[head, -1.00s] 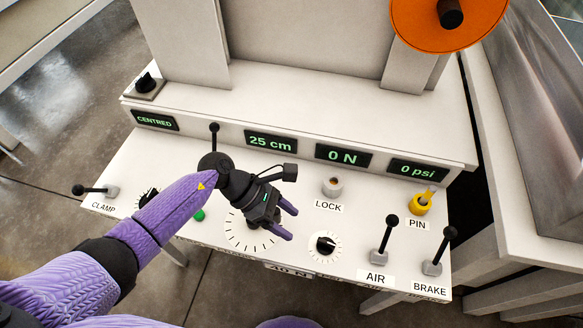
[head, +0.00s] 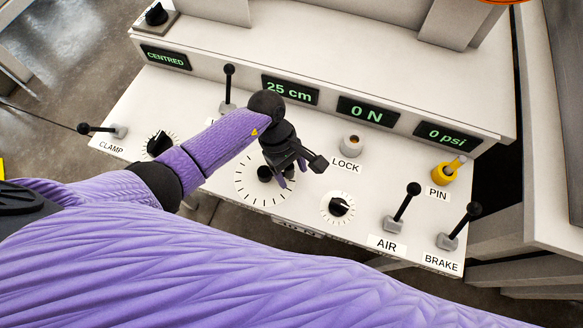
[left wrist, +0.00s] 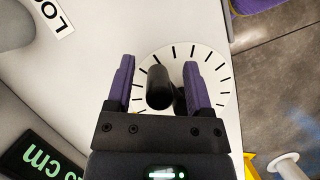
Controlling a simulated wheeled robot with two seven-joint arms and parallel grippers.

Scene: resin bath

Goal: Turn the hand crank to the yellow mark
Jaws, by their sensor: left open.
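The hand crank (head: 264,173) is a black handle on a white round dial (head: 245,190) with black ticks, on the sloping panel. In the left wrist view, the black crank handle (left wrist: 160,86) stands between my two purple fingers, with gaps visible on both sides. My left gripper (head: 284,178) points down over the dial and is open around the handle; it also shows in the left wrist view (left wrist: 160,70). The gripper hides part of the dial in the head view. My right gripper is out of view.
A small black knob (head: 339,207), the LOCK post (head: 351,145), the yellow PIN (head: 445,171), the AIR lever (head: 402,209) and the BRAKE lever (head: 460,226) stand right of the crank. The CLAMP lever (head: 103,130) is at left. Displays (head: 367,114) line the back.

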